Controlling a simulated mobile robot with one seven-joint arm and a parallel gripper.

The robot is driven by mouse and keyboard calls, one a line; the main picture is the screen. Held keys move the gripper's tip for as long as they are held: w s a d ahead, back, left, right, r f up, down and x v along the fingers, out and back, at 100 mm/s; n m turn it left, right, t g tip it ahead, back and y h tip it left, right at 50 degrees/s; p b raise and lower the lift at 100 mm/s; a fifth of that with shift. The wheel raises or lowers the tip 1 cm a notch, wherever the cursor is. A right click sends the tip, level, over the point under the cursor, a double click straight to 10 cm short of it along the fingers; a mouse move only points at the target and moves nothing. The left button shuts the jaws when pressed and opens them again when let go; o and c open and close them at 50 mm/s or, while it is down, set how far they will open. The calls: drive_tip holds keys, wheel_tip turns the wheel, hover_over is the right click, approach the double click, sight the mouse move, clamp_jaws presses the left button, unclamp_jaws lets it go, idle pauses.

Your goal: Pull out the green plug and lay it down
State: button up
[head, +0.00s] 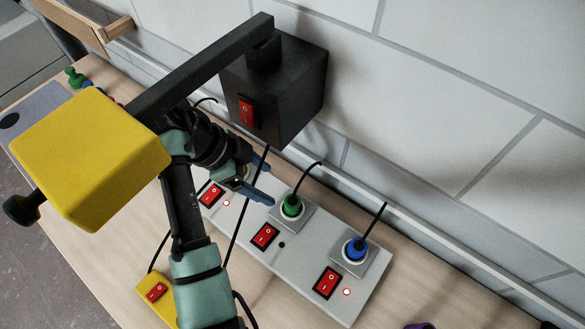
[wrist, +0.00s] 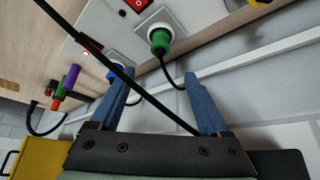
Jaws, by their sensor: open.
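The green plug (head: 291,206) sits upright in the middle socket of a grey power strip (head: 304,261), its black cord arching from its top. It also shows in the wrist view (wrist: 159,41), beyond and between my fingertips. My gripper (head: 264,182) is open with nothing between its blue fingers, up and left of the green plug and apart from it. The wrist view shows both fingers (wrist: 156,76). The blue plug (head: 355,249) sits in the right-hand socket. My gripper hides the left-hand socket in the head view.
A black box (head: 275,90) with a red switch overhangs the strip, joined to a dark bar and a yellow block (head: 90,158). A thin black cable (wrist: 104,61) crosses the wrist view. Red switches line the strip; the middle light (head: 282,245) is dark. The wall stands close behind.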

sight(293, 201)
drive_tip(key=x, duration=0.6)
drive_tip(key=b+x, duration=0.1)
drive_tip(key=x, duration=0.5)
drive_tip(key=shift+a+f, duration=0.1)
drive_tip(key=shift+f, duration=0.3)
clamp_jaws()
drive_tip(key=c, duration=0.8)
unclamp_jaws()
clamp_jaws()
drive_tip(key=shift+r, duration=0.2)
drive_tip(key=shift+r+p, duration=1.3)
drive_tip(key=shift+r, duration=0.1)
